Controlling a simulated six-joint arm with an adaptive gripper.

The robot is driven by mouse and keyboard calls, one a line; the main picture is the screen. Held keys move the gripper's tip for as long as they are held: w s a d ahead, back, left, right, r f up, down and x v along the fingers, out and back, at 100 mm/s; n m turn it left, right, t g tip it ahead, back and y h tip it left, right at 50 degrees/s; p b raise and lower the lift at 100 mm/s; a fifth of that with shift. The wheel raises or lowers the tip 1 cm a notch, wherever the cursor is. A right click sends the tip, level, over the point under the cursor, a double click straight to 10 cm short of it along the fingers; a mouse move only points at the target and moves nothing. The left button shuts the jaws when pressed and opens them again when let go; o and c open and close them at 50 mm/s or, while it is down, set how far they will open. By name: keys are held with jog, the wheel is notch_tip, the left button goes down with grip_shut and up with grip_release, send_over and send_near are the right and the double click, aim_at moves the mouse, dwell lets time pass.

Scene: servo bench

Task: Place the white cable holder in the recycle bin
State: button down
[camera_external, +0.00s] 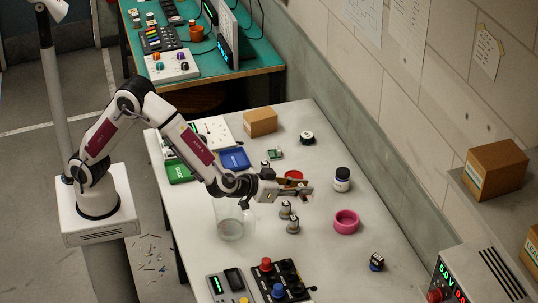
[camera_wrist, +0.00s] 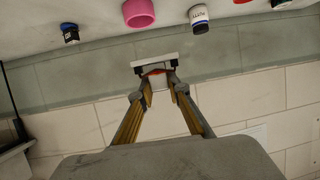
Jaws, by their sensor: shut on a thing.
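My gripper (camera_external: 306,189) is held out level above the white table, to the right of the clear container. In the wrist view, my fingertips (camera_wrist: 160,82) are shut on a small pale piece with a wide white bar (camera_wrist: 155,63), which looks like the white cable holder; a bit of red shows at it. In the external view it is too small to make out well. A clear, see-through container (camera_external: 231,229) stands on the table below my forearm and may be the recycle bin; no label can be read. It looks empty, though my arm partly hides its top.
Small metal parts (camera_external: 292,224) stand just below my gripper. A pink ring (camera_external: 346,222), a dark jar with a white label (camera_external: 342,180) and a red round piece (camera_external: 293,176) are close by. A knob panel (camera_external: 279,282) lies at the front. A wall borders the right.

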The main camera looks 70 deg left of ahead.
jog(key=w+a+n+y, duration=0.1)
jog(key=a+n+y, duration=0.2)
jog(key=a, duration=0.8)
jog(key=n+g+y, duration=0.8)
jog(key=n, duration=0.1)
send_over(234, 161)
notch_tip(234, 161, down, 2)
jog(key=shift+d+f, duration=0.15)
jog(key=shift+f, duration=1.4)
jog(key=shift+f, duration=0.1)
jog(key=shift+f, duration=3)
jog(key=shift+f, duration=0.1)
jog(key=shift+f, duration=1.8)
